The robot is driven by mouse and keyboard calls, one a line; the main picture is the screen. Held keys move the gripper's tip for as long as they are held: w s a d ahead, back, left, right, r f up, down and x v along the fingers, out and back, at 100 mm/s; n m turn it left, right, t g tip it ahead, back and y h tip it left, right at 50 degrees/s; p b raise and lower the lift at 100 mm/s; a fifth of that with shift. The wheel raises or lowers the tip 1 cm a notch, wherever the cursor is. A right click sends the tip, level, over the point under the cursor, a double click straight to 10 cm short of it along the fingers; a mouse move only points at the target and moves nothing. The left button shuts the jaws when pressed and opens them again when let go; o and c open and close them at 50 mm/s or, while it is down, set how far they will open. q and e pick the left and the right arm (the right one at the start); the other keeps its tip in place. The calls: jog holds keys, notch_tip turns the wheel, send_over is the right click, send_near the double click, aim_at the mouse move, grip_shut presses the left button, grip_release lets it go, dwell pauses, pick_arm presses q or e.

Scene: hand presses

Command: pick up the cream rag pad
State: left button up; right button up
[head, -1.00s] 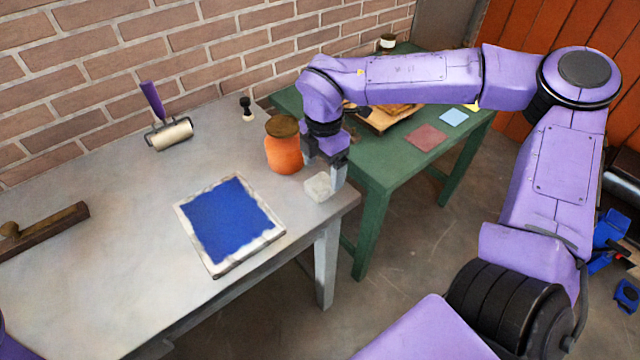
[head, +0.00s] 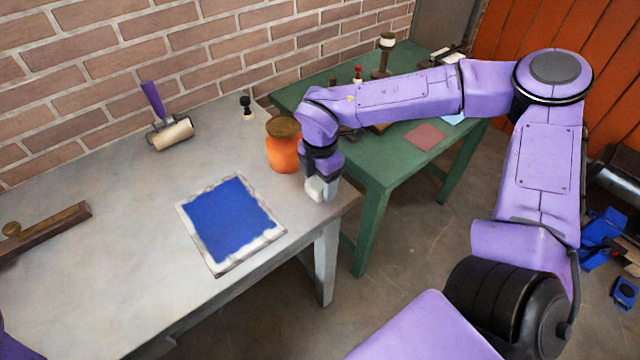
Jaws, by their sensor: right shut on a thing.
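The cream rag pad (head: 315,189) is a small pale block at the right front corner of the grey table. My right gripper (head: 322,188) reaches down to it from above, with its fingers shut on it. The fingers and wrist hide part of the pad. I cannot tell whether the pad still touches the tabletop. Of my left arm, only a purple edge shows at the lower left corner, and its gripper is out of view.
An orange jar (head: 283,152) with a brown lid stands just left of my right gripper. A blue inked slab (head: 232,222) lies on the grey table (head: 110,265). A roller (head: 170,134) stands farther back. A green table (head: 372,210) adjoins on the right.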

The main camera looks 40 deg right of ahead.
jog(key=shift+r, duration=0.55)
jog(key=s+a+r+b, duration=0.4)
jog(key=s+a+r, duration=0.3)
jog(key=a+r, duration=0.5)
jog(key=shift+s, duration=0.2)
